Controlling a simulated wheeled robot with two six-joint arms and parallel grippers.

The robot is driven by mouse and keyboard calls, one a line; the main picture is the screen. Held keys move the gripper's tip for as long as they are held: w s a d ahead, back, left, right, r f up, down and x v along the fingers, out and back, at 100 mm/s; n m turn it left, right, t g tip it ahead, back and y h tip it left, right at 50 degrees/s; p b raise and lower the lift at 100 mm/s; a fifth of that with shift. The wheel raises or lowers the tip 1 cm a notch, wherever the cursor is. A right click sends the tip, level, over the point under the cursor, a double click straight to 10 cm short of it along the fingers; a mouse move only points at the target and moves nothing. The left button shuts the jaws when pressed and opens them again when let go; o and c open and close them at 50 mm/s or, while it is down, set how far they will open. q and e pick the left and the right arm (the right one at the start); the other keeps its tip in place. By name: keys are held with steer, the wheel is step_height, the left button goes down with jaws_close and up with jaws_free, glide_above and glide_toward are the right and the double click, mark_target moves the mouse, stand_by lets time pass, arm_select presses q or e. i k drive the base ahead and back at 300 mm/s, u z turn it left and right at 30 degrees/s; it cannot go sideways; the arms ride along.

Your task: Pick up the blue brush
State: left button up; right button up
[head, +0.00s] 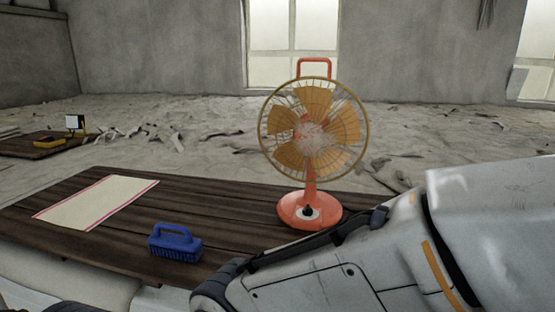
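The blue brush (176,246) has a loop handle on top and bristles below. It stands upright on the dark wooden table (215,207), near the front edge, left of the picture's middle. Nothing holds it. A large white arm link of mine fills the lower right, to the right of the brush. Neither gripper's fingers can be made out in the head view.
An orange fan (310,210) stands on the table behind and right of the brush. A cream cloth with red edging (97,202) lies flat at the left. Table between cloth and fan is clear. Rubble covers the floor behind.

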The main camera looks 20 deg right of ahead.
mark_target(187, 248)
steer(key=u, duration=0.05)
steer(key=i, duration=0.35)
steer(key=z, duration=1.1)
